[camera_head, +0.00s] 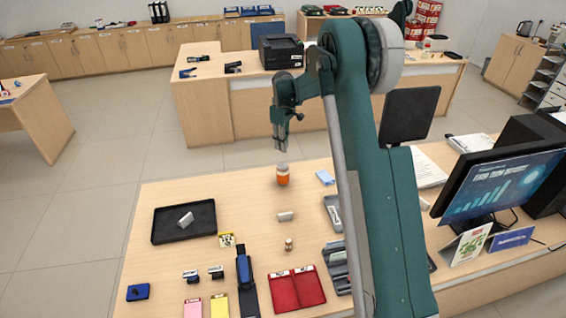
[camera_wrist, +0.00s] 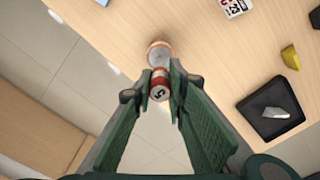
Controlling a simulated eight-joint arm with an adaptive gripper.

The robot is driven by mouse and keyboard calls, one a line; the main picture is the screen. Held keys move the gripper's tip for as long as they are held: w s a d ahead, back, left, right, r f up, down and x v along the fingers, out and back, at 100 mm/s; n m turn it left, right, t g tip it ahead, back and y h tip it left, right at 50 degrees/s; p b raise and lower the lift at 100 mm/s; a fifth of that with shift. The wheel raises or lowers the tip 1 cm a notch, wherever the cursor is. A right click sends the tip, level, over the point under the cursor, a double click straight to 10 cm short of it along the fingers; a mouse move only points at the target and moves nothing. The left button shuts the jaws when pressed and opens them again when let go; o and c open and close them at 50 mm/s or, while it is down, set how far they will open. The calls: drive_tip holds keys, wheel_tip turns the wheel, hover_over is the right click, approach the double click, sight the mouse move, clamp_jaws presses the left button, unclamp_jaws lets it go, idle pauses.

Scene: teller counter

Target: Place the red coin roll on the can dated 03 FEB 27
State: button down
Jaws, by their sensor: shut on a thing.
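My gripper (camera_head: 282,146) is above the far edge of the counter (camera_head: 160,272). In the wrist view my gripper (camera_wrist: 160,80) is shut on the red coin roll (camera_wrist: 159,94), whose pale round end with a mark faces the camera. In the head view the roll cannot be made out clearly between the fingers. An orange can (camera_head: 283,180) with a pale top stands upright on the counter below my gripper. In the wrist view a round orange-brown and pale thing (camera_wrist: 158,48), likely this can, shows just beyond the roll. No date is readable on it.
A black tray (camera_head: 165,236) with a grey-white block (camera_head: 186,220) lies at left. A small white block (camera_head: 286,216) and a small brass-coloured piece (camera_head: 289,244) stand nearer. Red folders (camera_head: 297,289), a blue stapler-like thing (camera_head: 244,270) and a monitor (camera_head: 500,187) take up other parts.

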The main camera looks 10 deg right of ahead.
drive_tip(key=shift+f, duration=2.55)
drive_tip(key=shift+f, duration=1.85)
drive_tip(key=shift+f, duration=0.2)
drive_tip(key=c, duration=2.3)
unclamp_jaws()
drive_tip(key=shift+r, duration=0.15)
wheel_tip(320, 180, up, 12)
drive_tip(key=shift+r, duration=0.1)
